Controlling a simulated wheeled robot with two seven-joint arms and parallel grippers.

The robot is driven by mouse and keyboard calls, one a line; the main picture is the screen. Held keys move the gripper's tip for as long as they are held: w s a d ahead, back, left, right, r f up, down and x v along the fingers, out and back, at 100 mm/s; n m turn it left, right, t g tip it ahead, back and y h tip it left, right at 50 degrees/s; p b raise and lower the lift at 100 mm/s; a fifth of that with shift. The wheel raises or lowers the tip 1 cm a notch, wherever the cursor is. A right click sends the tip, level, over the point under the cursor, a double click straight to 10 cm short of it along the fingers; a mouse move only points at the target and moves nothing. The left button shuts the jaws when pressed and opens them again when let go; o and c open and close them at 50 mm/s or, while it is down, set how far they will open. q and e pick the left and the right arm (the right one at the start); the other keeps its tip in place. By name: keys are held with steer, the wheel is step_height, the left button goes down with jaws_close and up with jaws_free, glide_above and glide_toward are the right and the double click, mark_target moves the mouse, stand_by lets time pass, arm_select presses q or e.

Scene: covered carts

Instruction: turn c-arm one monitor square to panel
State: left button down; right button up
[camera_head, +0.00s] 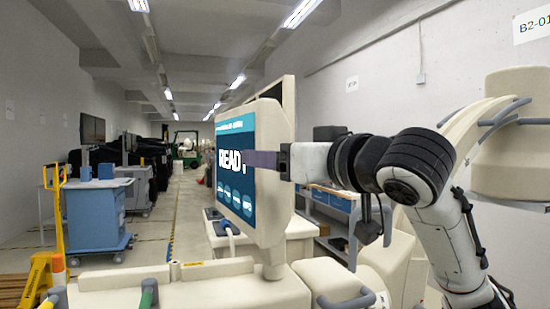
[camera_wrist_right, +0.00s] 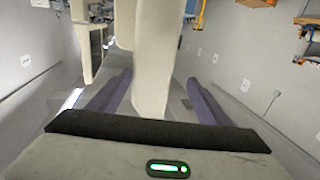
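The monitor (camera_head: 236,205) is a cream slab with a blue screen showing "READ" and further marks. It stands upright on a short post on the cream console (camera_head: 200,293), its screen angled toward the left of the head view. My right gripper (camera_head: 265,160) reaches in from the right at the monitor's right edge, one purple finger across the screen. In the right wrist view, the purple fingers (camera_wrist_right: 157,85) are apart, with a cream slab (camera_wrist_right: 155,50), apparently the monitor's edge, between them. Gaps show on both sides. My left gripper is not in view.
A cream C-arm part (camera_head: 505,125) with grey handles stands at the right. Behind the monitor is a bench (camera_head: 300,228) with blue drawers. A blue cart (camera_head: 92,215) and a yellow pallet jack (camera_head: 45,275) stand left. The aisle (camera_head: 190,200) between is clear.

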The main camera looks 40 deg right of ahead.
steer(key=shift+v, duration=1)
steer(key=shift+a, duration=0.15)
steer(key=b+v, duration=0.2)
steer(key=v, duration=0.8)
steer(key=shift+s+r, duration=0.1)
